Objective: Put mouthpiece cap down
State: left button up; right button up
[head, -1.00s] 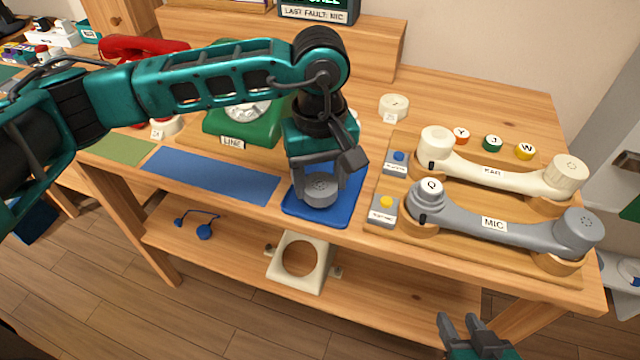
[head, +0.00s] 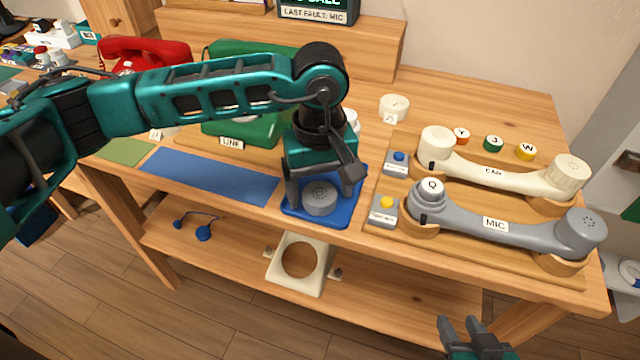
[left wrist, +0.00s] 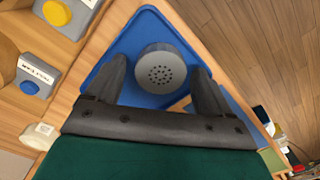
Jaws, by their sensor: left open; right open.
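The grey mouthpiece cap (head: 320,199), round with small holes in its top, sits on the blue tray (head: 322,220) near the table's front edge. My left gripper (head: 324,188) is just over it and open. In the left wrist view the cap (left wrist: 160,72) lies between the two spread fingers (left wrist: 165,90), with gaps beside it, on the blue tray (left wrist: 115,65). The grey handset (head: 495,222) labelled MIC rests in wooden cradles on the right. My right gripper (head: 468,333) is open and empty at the bottom, in front of the table.
A cream handset (head: 495,176) lies behind the grey one. Switch boxes with a yellow button (head: 386,202) and a blue button (head: 398,156) stand right of the tray. A blue mat (head: 208,176) lies left. A green phone (head: 245,125) is behind my left arm.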

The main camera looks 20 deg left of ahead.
aim_at(320, 194)
pick_arm(q)
jog(key=shift+r+p, duration=0.3)
jog(key=shift+r, duration=0.05)
notch_tip(320, 194, up, 12)
jog(key=p, duration=0.1)
jog(key=shift+f, duration=0.2)
